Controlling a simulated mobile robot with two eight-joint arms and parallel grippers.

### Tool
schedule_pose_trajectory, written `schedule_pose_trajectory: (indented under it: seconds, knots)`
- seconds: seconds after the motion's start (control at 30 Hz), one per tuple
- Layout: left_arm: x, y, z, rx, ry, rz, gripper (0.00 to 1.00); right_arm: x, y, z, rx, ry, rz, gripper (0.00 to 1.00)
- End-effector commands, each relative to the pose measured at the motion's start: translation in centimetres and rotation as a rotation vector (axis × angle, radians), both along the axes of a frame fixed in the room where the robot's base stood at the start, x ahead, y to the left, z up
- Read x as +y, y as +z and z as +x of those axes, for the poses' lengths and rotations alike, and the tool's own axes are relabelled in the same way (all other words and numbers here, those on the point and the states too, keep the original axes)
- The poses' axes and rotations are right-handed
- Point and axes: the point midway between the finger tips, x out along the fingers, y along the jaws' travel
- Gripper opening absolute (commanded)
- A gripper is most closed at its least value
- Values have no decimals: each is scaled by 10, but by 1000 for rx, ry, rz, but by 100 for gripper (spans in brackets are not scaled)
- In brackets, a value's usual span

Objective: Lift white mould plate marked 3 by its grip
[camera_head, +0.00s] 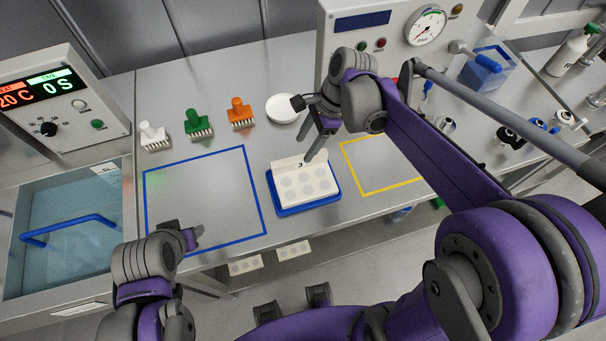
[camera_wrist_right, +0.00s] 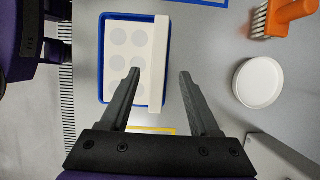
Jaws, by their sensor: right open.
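The white mould plate marked 3 (camera_head: 304,187) lies on a blue tray (camera_head: 309,207) on the steel worktop. Its upper face has several round grey recesses, and its grip (camera_head: 287,165) is a raised white strip along the back edge. In the right wrist view the plate (camera_wrist_right: 117,60) shows with its grip strip (camera_wrist_right: 159,50) on the right side. My right gripper (camera_head: 317,146) is above the plate's back edge, open and empty; in the right wrist view its fingers (camera_wrist_right: 159,74) stand either side of the strip's line. My left gripper (camera_head: 190,238) is low at the left, over the front worktop edge.
A blue outlined square (camera_head: 205,195) is empty left of the tray, a yellow outline (camera_head: 380,165) lies right. White, green (camera_head: 197,122) and orange brushes (camera_head: 240,112) and a white round dish (camera_head: 283,108) stand behind. A gauge machine (camera_head: 400,35) stands at the back.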

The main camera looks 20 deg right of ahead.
Motion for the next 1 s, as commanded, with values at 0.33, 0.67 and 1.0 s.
schedule_pose_trajectory:
  seconds: [0.33, 0.67, 1.0]
  knots:
    - [0, 1, 1, -1, 0, 0, 50, 10, -34, -1, -2, 2, -1, 62]
    - [0, 0, 0, 0, 0, 0, 50, 20, -61, -2, -3, 1, -1, 62]
    - [0, 0, 0, 0, 0, 0, 50, 20, -61, -2, -3, 1, -1, 28]
